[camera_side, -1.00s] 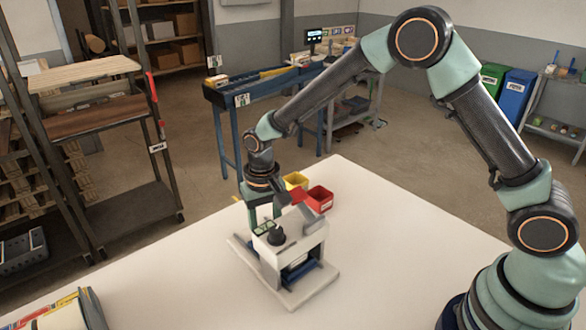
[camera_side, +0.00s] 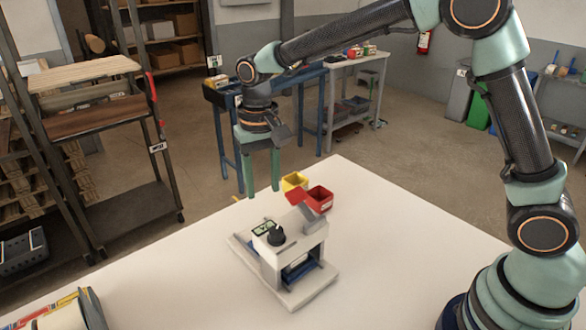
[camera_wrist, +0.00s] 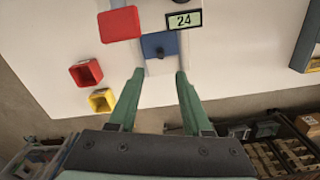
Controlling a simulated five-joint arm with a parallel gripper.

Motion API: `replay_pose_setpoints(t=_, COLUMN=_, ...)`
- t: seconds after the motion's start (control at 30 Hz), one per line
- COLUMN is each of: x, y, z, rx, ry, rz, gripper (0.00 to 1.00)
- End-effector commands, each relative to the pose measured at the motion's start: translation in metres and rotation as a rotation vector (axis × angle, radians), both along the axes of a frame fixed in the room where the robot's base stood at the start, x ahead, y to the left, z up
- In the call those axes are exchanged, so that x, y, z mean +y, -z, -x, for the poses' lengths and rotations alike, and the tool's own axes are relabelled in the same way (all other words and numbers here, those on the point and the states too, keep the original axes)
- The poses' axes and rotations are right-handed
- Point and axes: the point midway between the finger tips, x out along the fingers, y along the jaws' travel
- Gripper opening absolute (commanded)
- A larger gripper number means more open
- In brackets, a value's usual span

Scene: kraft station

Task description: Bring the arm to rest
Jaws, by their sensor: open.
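My gripper (camera_side: 263,192) is raised above the white table (camera_side: 400,240), its two green fingers apart and pointing down, with nothing between them. It is up and behind the white device (camera_side: 292,262), clear of it. The device has a black knob (camera_side: 277,237) and a small display (camera_side: 264,228). In the wrist view my open gripper (camera_wrist: 160,72) shows empty below a blue square part (camera_wrist: 160,45). The display (camera_wrist: 184,20) reads 24 there, and a red panel (camera_wrist: 119,24) is left of it.
A red bin (camera_side: 320,200) and a yellow bin (camera_side: 294,182) stand on the table behind the device. A shelf rack (camera_side: 110,120) stands at the left. A blue-framed bench (camera_side: 222,95) stands behind the table. The table's right part is clear.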

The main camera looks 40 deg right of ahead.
Motion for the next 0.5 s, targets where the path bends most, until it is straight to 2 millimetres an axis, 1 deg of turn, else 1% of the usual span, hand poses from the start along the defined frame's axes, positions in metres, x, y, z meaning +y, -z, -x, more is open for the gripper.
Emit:
replay_pose_setpoints(t=0.3, x=-0.001, y=-0.002, z=0.001, rx=-0.003, ry=-0.001, rz=-0.001, gripper=0.49)
replay_pose_setpoints(t=0.37, x=-0.005, y=-0.007, z=0.002, rx=-0.012, ry=-0.005, rz=-0.004, gripper=0.49)
replay_pose_setpoints(t=0.47, x=-0.016, y=-0.022, z=0.008, rx=-0.044, ry=-0.019, rz=-0.012, gripper=0.49)
replay_pose_setpoints(t=0.5, x=-0.023, y=-0.030, z=0.012, rx=-0.062, ry=-0.026, rz=-0.017, gripper=0.49)
